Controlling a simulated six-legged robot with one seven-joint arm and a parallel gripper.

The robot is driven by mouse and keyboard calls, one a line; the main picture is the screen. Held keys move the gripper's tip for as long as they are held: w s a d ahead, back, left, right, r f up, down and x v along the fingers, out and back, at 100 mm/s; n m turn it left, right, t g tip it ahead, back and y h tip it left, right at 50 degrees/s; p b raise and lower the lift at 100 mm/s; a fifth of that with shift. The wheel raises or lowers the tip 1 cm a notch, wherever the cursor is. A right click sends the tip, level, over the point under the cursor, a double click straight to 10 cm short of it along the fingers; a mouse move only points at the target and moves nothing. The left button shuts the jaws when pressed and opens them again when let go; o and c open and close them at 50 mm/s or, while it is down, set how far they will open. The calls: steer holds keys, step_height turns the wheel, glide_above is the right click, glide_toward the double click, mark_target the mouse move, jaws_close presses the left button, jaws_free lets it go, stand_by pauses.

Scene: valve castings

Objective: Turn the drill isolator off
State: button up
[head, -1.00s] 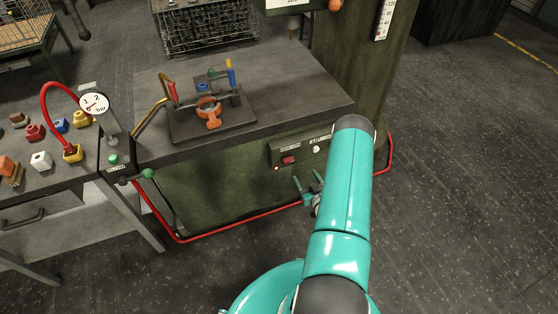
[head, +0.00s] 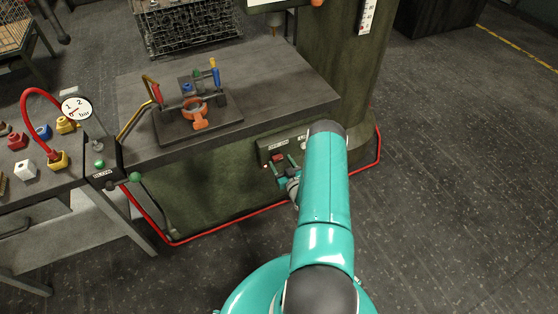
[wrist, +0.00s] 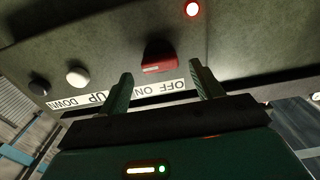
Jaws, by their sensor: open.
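A red lamp (wrist: 193,8) beside the switch glows. In the head view the switch (head: 278,157) shows just beyond the fingertips. My gripper (head: 287,169) is open in front of the box. In the wrist view its fingers (wrist: 161,70) stand apart, one to each side of the switch. I cannot tell whether either touches the box.
A white button (wrist: 78,76) and a dark button (wrist: 39,86) with an UP/DOWN label share the panel. A clamp fixture with an orange casting (head: 197,114) stands on the bench top. A red pipe (head: 230,228) runs low around the bench. Open floor lies to the right.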

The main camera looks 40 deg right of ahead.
mark_target(277, 157)
steer(key=shift+x, duration=1.15)
steer(key=shift+c, duration=0.4)
steer(key=c, duration=0.9)
